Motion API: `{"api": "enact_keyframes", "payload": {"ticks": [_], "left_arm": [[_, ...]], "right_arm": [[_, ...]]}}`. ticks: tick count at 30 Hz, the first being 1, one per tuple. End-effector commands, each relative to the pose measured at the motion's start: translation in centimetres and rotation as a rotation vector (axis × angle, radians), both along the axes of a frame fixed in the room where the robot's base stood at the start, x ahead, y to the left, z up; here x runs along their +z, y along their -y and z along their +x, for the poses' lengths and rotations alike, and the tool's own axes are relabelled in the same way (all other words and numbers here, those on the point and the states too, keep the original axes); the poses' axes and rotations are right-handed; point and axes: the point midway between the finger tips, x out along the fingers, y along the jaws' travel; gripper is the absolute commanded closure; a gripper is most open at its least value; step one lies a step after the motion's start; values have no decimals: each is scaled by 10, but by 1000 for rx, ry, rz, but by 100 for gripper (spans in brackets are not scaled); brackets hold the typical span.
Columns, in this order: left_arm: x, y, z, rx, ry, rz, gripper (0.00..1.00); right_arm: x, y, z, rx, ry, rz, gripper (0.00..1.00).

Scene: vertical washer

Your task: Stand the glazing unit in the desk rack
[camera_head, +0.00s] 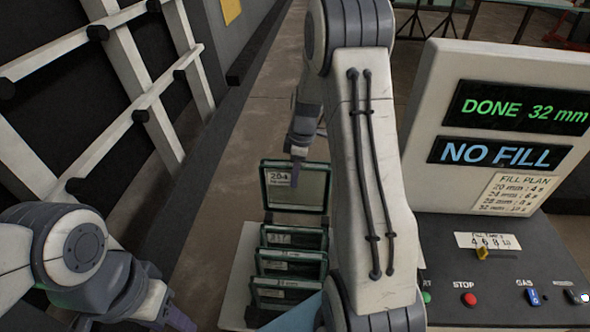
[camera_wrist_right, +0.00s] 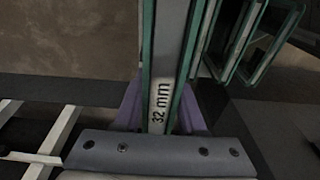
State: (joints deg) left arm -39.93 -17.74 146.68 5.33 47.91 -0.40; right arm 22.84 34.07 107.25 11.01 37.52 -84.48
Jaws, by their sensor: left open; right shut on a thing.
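A glazing unit (camera_head: 312,190), a framed pane with a white label, is upright behind a row of others in the head view. My right gripper (camera_head: 295,172) is shut on its top edge. The right wrist view shows this unit's grey spacer edge (camera_wrist_right: 167,60) marked "32 mm" between the purple fingers (camera_wrist_right: 160,112). Several similar units (camera_head: 290,264) stand in a row in front, on a pale desk (camera_head: 234,300). My arm partly hides the row, and the rack itself is hard to make out. My left gripper (camera_head: 172,318) is open and empty at lower left.
A console (camera_head: 480,250) at right has buttons and a screen (camera_head: 520,108) reading "DONE 32 mm" and "NO FILL". A fill plan card (camera_head: 514,194) is below it. A white frame rack (camera_head: 150,115) stands at left. Floor (camera_head: 215,180) is open between.

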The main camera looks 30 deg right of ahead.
Motion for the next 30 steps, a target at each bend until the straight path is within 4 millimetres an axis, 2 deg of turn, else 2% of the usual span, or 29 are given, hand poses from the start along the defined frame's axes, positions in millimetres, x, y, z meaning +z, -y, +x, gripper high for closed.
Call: {"api": "enact_keyframes", "payload": {"ticks": [11, 30], "left_arm": [[-13, 0, 0, 2, 0, 0, 50], [-53, 0, 0, 9, -1, 0, 50]], "right_arm": [[-17, -1, 2, 2, 5, -1, 100], [-70, 0, 1, 0, 4, -1, 100]]}}
